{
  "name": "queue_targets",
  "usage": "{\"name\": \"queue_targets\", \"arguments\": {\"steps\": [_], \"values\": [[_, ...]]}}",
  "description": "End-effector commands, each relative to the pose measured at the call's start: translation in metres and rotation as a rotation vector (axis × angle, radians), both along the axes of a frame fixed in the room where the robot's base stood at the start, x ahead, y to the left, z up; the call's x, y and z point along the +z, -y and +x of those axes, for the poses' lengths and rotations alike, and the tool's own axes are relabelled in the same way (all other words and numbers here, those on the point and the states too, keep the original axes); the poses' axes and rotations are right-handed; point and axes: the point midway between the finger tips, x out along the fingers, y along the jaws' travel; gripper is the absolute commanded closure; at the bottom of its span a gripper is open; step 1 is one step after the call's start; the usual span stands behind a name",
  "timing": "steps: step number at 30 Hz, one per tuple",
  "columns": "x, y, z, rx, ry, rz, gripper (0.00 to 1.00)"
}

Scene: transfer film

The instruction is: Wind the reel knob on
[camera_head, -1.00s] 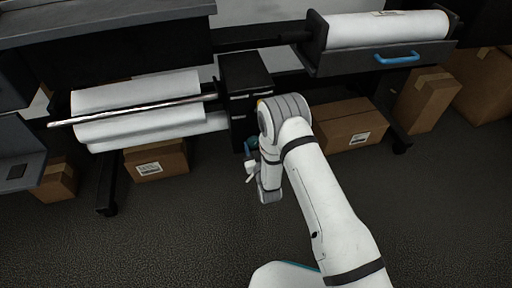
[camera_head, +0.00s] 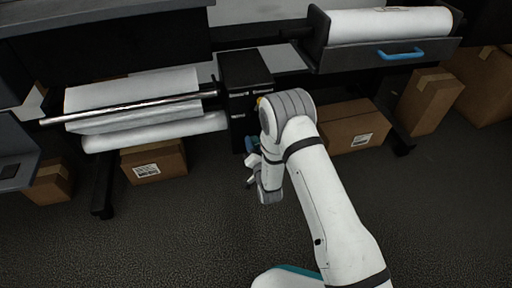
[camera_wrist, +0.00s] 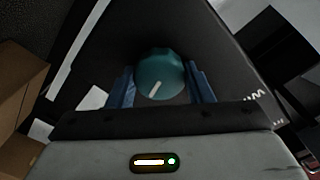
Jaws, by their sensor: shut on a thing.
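The reel knob (camera_wrist: 160,73) is a round teal dial with a white pointer mark, set on a dark panel in the wrist view. The pointer slants toward the lower left. My gripper (camera_wrist: 162,82) has its two blue fingers on either side of the knob and is shut on it. In the head view my wrist and gripper (camera_head: 252,168) are at the lower front of the black housing (camera_head: 245,72). The knob is mostly hidden there. A white film roll (camera_head: 135,92) with a metal bar (camera_head: 125,108) in front of it lies left of the housing.
Another white roll (camera_head: 390,22) lies upper right, above a tray with a blue handle (camera_head: 400,54). Cardboard boxes stand under the machine, one at left (camera_head: 153,160) and one at right (camera_head: 350,125). Dark machine legs reach the floor. The front floor is clear.

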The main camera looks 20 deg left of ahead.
Motion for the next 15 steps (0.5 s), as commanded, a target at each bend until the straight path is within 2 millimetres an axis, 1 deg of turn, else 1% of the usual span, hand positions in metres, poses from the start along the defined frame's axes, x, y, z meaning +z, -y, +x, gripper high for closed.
{"name": "queue_targets", "arguments": {"steps": [1, 6, 15], "values": [[0.0007, 0.0029, 0.0034, -0.010, -0.009, 0.025, 0.76], [0.0005, 0.0030, 0.0029, -0.010, -0.051, 0.092, 0.76], [0.0004, 0.0031, 0.0021, -0.009, -0.083, 0.140, 0.76]]}}
